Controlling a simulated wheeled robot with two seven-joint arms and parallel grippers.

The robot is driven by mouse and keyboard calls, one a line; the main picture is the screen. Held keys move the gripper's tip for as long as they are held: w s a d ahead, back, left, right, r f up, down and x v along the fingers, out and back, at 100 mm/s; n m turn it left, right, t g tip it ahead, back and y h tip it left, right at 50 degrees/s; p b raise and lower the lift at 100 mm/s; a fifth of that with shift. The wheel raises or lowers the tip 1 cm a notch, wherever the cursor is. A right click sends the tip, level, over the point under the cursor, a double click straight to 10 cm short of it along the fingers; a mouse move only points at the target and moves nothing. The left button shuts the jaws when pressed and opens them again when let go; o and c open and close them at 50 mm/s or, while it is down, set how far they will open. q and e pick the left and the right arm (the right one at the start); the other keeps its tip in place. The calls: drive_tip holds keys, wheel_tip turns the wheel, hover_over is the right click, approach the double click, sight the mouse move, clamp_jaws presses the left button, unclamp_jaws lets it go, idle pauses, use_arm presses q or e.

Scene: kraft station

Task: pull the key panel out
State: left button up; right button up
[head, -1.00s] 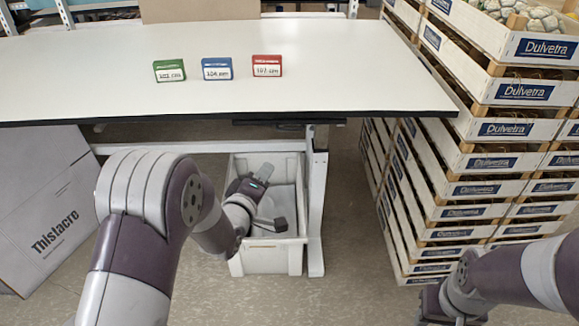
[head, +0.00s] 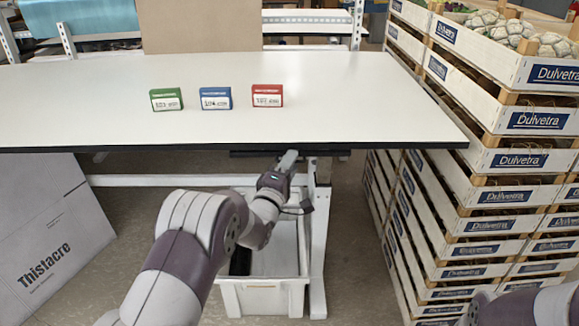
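A thin dark strip, which looks like the key panel (head: 330,153), sits under the front edge of the table towards its right end. Little of it shows and no keys can be made out. My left gripper (head: 299,183) is just below the table edge, close to the strip. Its two fingers are spread apart, one up near the strip and one lower, with nothing seen between them. Whether a finger touches the strip cannot be told. My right gripper is out of view; only part of my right arm shows at the lower right.
The white table (head: 330,110) bears a green box (head: 166,100), a blue box (head: 215,99) and a red box (head: 268,96). A white bin (head: 265,295) stands below my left gripper, beside a table leg (head: 319,240). Stacked crates (head: 500,195) fill the right; a grey carton (head: 50,230) stands left.

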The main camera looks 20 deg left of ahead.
use_arm(q)
drive_tip(key=shift+c, duration=0.4)
clamp_jaws()
drive_tip(key=shift+f, duration=0.1)
idle(0.9)
